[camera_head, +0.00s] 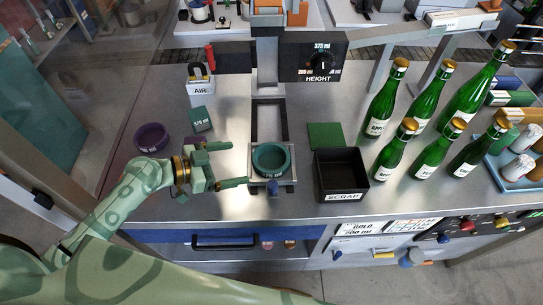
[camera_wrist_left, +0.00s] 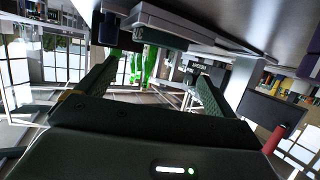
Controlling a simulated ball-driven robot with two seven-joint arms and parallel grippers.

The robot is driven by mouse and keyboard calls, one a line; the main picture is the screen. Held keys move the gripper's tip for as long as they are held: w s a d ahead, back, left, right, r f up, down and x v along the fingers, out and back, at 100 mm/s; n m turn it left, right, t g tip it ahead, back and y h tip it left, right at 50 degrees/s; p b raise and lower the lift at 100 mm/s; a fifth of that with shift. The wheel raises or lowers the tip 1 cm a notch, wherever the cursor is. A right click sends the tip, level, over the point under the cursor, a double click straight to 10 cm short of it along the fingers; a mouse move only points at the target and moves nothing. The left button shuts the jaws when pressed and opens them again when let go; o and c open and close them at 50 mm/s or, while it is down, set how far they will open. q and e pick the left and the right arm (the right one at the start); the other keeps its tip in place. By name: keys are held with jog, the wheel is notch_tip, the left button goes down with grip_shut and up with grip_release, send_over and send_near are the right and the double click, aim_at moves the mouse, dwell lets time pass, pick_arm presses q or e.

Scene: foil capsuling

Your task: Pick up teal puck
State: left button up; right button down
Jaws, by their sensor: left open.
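The teal puck (camera_head: 271,159), a ring with a hollow middle, sits on a small square metal stand (camera_head: 288,182) at the centre of the bench in the head view. My left gripper (camera_head: 233,164) is open and empty just left of the puck, its fingers pointing right towards it and apart from it. In the left wrist view the two fingers of my left gripper (camera_wrist_left: 152,88) stand wide apart with nothing between them. My right gripper is not in view.
A purple ring (camera_head: 151,138) lies left of my left gripper, with a green box (camera_head: 200,119) behind. A black SCRAP bin (camera_head: 341,181) and a green pad (camera_head: 326,136) are right of the puck. Several green bottles (camera_head: 430,154) stand further right. The HEIGHT panel (camera_head: 313,58) is behind.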

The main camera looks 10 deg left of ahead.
aim_at(264, 165)
pick_arm(q)
jog(key=x, duration=0.4)
jog(key=shift+w, duration=0.25)
jog(key=shift+d+f+p, duration=0.1)
jog(key=shift+d+p, duration=0.15)
jog(key=shift+p, duration=0.05)
jog(key=p+x, duration=0.1)
jog(key=x, duration=0.4)
jog(key=shift+d+f, duration=0.1)
jog(key=shift+s, duration=0.1)
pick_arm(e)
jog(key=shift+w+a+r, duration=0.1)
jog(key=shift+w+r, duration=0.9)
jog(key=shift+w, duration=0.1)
pick_arm(q)
jog(key=c, duration=0.7)
